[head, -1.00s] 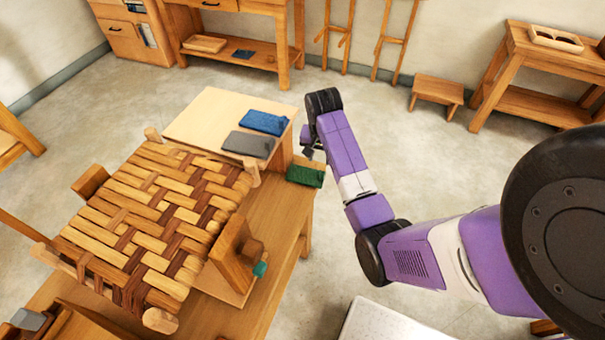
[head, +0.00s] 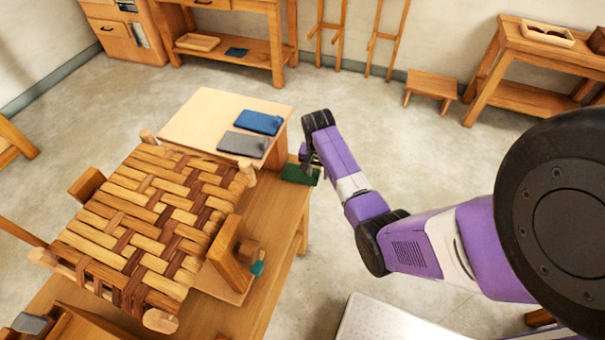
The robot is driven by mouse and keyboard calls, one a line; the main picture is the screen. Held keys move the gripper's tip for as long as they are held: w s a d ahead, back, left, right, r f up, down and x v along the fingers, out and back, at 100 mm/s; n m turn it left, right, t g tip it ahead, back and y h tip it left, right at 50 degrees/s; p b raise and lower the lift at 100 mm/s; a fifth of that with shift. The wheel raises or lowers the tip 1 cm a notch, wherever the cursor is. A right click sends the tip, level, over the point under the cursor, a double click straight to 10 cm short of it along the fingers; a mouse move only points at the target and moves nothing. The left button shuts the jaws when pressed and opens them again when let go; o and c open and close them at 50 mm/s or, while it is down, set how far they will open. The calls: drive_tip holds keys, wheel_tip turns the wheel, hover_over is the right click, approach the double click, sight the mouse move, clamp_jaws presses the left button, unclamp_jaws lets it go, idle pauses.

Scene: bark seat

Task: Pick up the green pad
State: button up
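The green pad (head: 297,174) is a small dark green block at the right edge of the wooden workbench, just beside the pale raised board. My gripper (head: 309,168) is at the right end of the pad, with its dark fingers pointing down at it. The fingers overlap the pad in the picture. They are small and partly hidden by my purple wrist, so I cannot tell whether they touch or grip it.
A blue pad (head: 257,122) and a grey pad (head: 243,144) lie on the pale raised board (head: 195,118). A woven bark seat (head: 150,215) fills the bench to the left. A wooden block with a teal-tipped piece (head: 257,268) stands nearer. Open floor lies to the right.

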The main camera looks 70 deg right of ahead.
clamp_jaws()
drive_tip(key=shift+r, duration=0.1)
